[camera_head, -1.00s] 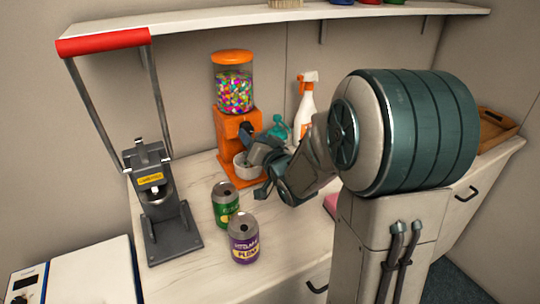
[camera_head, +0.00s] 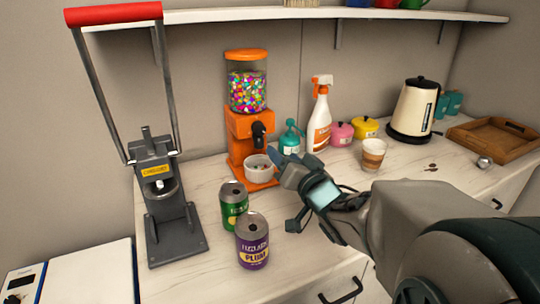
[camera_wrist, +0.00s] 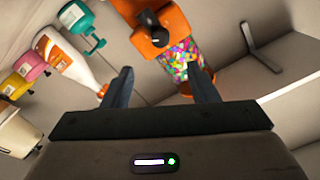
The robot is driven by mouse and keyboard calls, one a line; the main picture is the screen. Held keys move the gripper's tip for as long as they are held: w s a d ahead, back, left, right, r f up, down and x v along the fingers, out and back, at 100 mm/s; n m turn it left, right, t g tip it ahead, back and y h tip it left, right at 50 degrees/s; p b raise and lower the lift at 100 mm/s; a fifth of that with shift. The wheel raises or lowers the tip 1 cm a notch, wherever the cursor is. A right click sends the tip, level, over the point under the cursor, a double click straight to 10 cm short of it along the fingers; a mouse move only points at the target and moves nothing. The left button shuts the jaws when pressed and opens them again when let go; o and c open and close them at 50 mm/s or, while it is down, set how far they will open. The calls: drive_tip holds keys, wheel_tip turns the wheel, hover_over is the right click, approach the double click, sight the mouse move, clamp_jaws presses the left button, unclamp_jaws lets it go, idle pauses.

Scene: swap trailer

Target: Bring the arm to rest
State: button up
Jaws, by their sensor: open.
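My gripper (camera_head: 284,187) is open and empty in the head view, above the counter and just right of the white bowl (camera_head: 257,167) at the candy dispenser. My arm reaches in from the lower right. In the wrist view my gripper's two fingers (camera_wrist: 163,88) are spread apart with nothing between them. The orange candy dispenser (camera_head: 240,128) stands upright behind my gripper; it also shows tilted in the wrist view (camera_wrist: 150,25). The bowl holds some candies.
A green can (camera_head: 233,208) and a purple can (camera_head: 252,243) stand left of my gripper. A can crusher (camera_head: 163,200) is at left. A spray bottle (camera_head: 319,118), paper cup (camera_head: 373,154), kettle (camera_head: 413,108) and wooden tray (camera_head: 494,143) stand at right. A shelf (camera_head: 220,16) runs above.

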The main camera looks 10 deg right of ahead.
drive_tip(key=shift+d, duration=0.1)
idle(0.3)
drive_tip(key=s+a+f+n+g+h+p, duration=0.1)
drive_tip(key=s+g+p, duration=0.4)
drive_tip(key=s+g, duration=0.2)
drive_tip(key=s+a+f+n+g+h+p, duration=0.1)
drive_tip(key=s+g+p, duration=0.4)
drive_tip(key=s, duration=0.7)
drive_tip(key=n+g+h, duration=0.1)
drive_tip(key=g, duration=0.1)
drive_tip(key=shift+a+f+n+g, duration=0.3)
drive_tip(key=shift+a+g, duration=0.05)
drive_tip(key=shift+g, duration=0.05)
idle(2.3)
